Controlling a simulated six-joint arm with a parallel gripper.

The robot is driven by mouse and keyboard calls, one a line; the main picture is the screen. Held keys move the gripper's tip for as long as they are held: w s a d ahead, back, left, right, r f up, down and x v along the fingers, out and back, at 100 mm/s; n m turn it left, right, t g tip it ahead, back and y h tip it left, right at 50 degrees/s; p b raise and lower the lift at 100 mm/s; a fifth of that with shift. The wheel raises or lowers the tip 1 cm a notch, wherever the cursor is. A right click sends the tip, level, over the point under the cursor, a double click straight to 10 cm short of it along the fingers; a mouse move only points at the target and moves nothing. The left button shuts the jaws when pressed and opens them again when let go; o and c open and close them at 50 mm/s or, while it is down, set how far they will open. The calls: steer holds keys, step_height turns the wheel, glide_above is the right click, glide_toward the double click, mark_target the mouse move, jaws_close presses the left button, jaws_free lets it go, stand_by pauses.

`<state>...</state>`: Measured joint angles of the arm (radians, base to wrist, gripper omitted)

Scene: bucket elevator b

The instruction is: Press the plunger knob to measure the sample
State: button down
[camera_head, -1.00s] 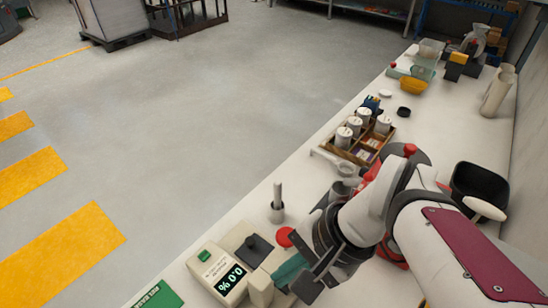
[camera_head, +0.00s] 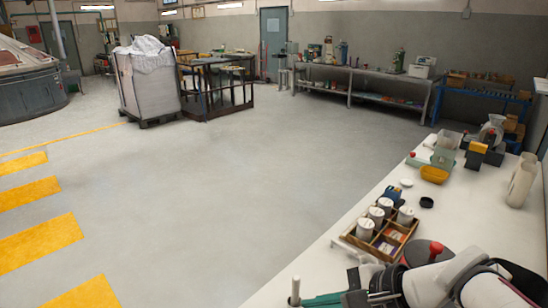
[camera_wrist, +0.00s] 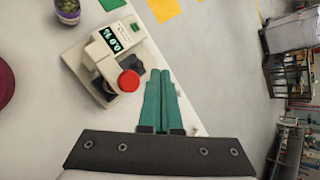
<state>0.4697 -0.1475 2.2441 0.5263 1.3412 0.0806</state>
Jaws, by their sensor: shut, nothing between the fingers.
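The moisture meter (camera_wrist: 90,70) is a beige unit on the white bench at the upper left of the wrist view. Its lit display (camera_wrist: 112,38) is too small and turned to read surely. The red plunger knob (camera_wrist: 128,81) sits at the meter's near right side, with a black part beside it. My gripper (camera_wrist: 160,73) has its two green fingers shut together and empty. The fingers appear just right of the knob, apart from it in the picture.
A wooden tray (camera_head: 385,258) with white jars stands on the bench (camera_head: 335,262). A slim white post (camera_head: 295,291) stands left of my fingers in the head view. A dark tub (camera_head: 520,278) is at right. A purple jar (camera_wrist: 66,12) is near the meter. Bare floor lies left of the bench.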

steer(key=shift+f, duration=3.2)
steer(key=shift+f, duration=0.4)
steer(key=shift+f, duration=1.5)
stand_by(0.5)
steer(key=shift+r, duration=1.95)
steer(key=shift+r, duration=2.5)
